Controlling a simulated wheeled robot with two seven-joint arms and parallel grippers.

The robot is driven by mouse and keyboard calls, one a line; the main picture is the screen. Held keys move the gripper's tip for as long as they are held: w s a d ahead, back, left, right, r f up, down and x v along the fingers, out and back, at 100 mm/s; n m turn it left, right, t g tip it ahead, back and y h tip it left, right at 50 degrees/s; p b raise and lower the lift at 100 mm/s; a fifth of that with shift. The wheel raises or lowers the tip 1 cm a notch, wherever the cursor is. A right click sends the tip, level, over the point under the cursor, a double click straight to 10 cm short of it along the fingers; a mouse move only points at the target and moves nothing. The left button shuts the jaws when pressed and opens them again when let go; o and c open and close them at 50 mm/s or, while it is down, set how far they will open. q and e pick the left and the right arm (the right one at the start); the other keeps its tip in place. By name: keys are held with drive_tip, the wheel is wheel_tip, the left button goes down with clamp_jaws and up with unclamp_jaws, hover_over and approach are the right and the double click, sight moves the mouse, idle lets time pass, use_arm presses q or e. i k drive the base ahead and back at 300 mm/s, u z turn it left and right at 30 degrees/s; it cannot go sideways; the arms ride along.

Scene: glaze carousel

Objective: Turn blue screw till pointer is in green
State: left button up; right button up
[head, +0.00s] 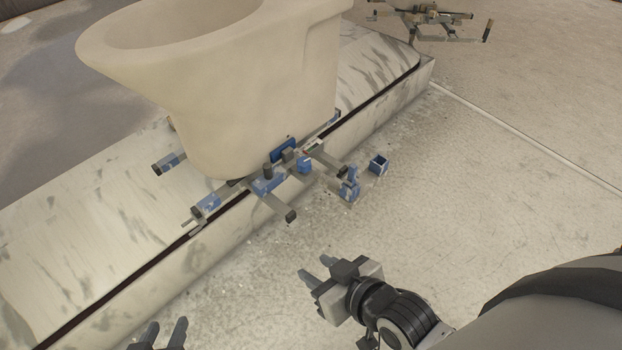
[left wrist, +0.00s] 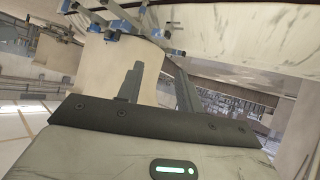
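A grey metal frame with blue parts (head: 267,183) sits at the edge of the marble slab, under a large cream vessel. A blue cylinder (head: 283,148) lies along it. A small strip with red and green (head: 311,149) is beside it; a pointer is too small to make out. I cannot tell for sure which blue part is the screw. The frame also shows in the left wrist view (left wrist: 118,22), beyond the fingers. My left gripper (head: 164,332) is open and empty at the bottom edge. My right gripper (head: 317,272) is open and empty, below and apart from the frame.
The cream vessel (head: 270,85) rises over the frame. The marble slab (head: 80,255) runs diagonally with a dark groove. A blue open box (head: 378,165) and a blue-grey piece (head: 349,188) are right of the frame. Another metal device (head: 420,18) is at the top right.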

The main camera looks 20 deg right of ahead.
sight(305, 165)
drive_tip(key=u, duration=1.1)
drive_tip(key=i, duration=0.5)
drive_tip(key=z, duration=1.1)
